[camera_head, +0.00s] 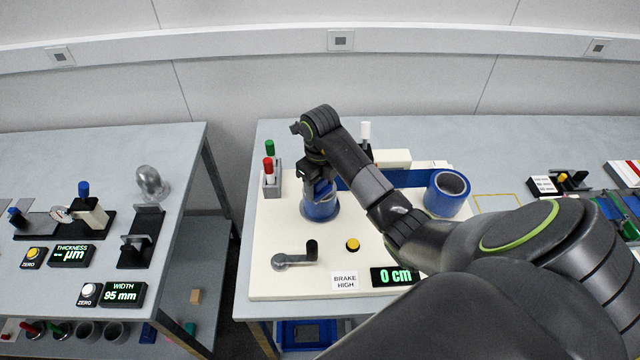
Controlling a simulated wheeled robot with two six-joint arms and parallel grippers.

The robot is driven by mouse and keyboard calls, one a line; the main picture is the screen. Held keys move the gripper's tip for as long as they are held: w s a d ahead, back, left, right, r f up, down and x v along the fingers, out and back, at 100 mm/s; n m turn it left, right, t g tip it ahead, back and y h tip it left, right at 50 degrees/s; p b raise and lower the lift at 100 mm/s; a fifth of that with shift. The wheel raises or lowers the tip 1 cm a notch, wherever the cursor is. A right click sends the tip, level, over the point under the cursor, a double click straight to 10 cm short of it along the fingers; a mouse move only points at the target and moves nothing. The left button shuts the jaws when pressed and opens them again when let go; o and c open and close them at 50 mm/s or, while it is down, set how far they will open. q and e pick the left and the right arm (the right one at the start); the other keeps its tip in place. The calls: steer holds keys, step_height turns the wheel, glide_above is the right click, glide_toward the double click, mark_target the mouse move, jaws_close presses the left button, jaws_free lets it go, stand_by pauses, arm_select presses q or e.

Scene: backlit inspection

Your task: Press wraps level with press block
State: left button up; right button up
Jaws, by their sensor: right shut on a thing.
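A blue wound roll (320,210) stands upright on the left half of a cream base board, with blue wraps around it. A blue web (352,181) shows between it and a second blue roll (447,192) with a grey core on the right. My right gripper (318,178) points down directly over the left roll. It is shut on a piece that looks like the press block, mostly hidden by the fingers. I cannot tell whether this piece touches the wraps. My left gripper is out of view.
On the board (262,235) are a crank handle (295,258), a yellow button (352,245), a "0 cm" display (393,276) and a "BRAKE HIGH" label (344,281). Red and green markers stand in a holder (271,182) left of the roll. My right arm covers the board's right front.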

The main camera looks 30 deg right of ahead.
steer(key=shift+s+f, duration=0.15)
steer(key=shift+f, duration=0.05)
steer(key=shift+r+p, duration=0.9)
steer(key=shift+r, duration=0.35)
steer(key=shift+r+p, duration=0.9)
steer(key=shift+r, duration=1.45)
